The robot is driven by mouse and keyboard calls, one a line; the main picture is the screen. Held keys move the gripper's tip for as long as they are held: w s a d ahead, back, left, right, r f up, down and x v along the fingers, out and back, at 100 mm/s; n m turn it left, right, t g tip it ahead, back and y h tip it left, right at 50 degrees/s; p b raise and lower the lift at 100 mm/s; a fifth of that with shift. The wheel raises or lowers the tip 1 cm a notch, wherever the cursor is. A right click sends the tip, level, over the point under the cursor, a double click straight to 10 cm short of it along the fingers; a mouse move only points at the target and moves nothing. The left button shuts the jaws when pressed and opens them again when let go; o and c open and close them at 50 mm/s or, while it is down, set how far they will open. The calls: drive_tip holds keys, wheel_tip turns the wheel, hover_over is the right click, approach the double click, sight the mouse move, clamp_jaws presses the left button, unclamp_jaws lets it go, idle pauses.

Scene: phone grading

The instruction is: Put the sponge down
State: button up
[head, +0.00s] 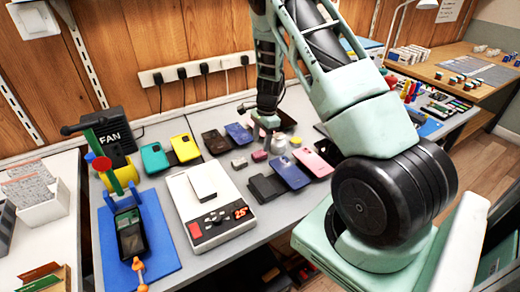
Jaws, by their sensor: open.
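My gripper (264,136) points down over the middle of the grey bench, towards the back, and is open. A small pink block (259,156), which may be the sponge, lies on the bench just below the fingers. A small grey block (239,162) lies to its left. Both are too small for me to tell for sure which is the sponge. I see nothing held between the fingers, though the view of them is small.
Several phones lie around the gripper, including a blue one (288,171) and a pink one (312,162). A white scale (185,205) stands left of them. A blue mat (165,258) with a clamp stand is further left. My arm hides part of the bench's right side.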

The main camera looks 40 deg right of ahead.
wheel_tip(320, 180, up, 7)
drive_tip(key=s+a+r+n, duration=0.3)
drive_tip(key=a+n, duration=0.2)
drive_tip(key=a, duration=0.5)
drive_tip(key=s+a+r+n+g, duration=0.15)
drive_tip(key=a+r+n, duration=0.3)
drive_tip(key=a, duration=0.55)
drive_tip(key=s+a+r+n+t, duration=0.1)
drive_tip(key=s+a+r+n, duration=0.3)
drive_tip(key=a, duration=0.6)
drive_tip(key=s+a+r+n, duration=0.1)
drive_tip(key=s+a+n, duration=0.3)
drive_tip(key=s+n, duration=0.3)
drive_tip(key=s+a+r+n+h, duration=0.1)
drive_tip(key=s+a+n, duration=0.4)
drive_tip(key=s+n, duration=0.3)
drive_tip(key=s, duration=0.4)
drive_tip(key=shift+a, duration=0.2)
drive_tip(key=shift+o, duration=0.4)
drive_tip(key=shift+r, duration=0.1)
